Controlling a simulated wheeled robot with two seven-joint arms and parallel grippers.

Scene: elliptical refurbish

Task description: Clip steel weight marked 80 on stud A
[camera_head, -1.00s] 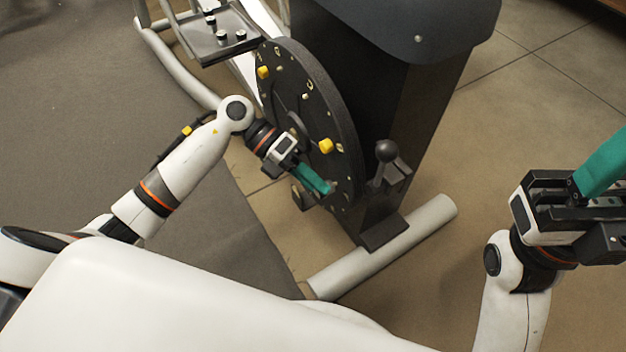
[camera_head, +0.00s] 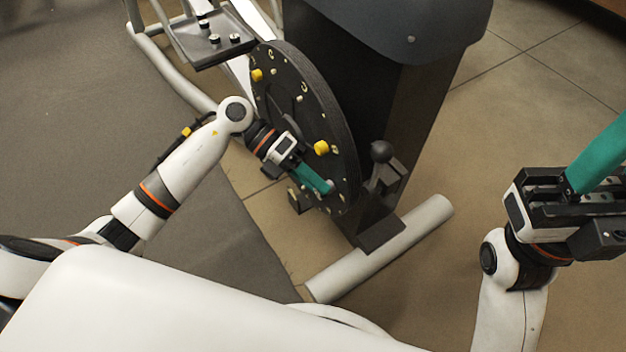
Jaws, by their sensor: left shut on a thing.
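The black flywheel disc (camera_head: 284,66) stands upright, with yellow knobs (camera_head: 321,148) and small pale studs on its face. My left gripper (camera_head: 326,187) is at the lower part of this face, its teal fingers shut on a small grey piece that looks like a steel weight. The fingers hide most of it; I cannot read its mark or tell whether it sits on a stud. Stud letters are too small to read. My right gripper (camera_head: 597,165) is far right, away from the disc; its fingertips leave the frame.
A grey tray (camera_head: 212,56) at the upper left holds several small dark pieces with pale tops. A lever with a round black knob (camera_head: 381,151) stands right of the disc. A pale floor tube (camera_head: 395,245) lies below. Floor at the right is clear.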

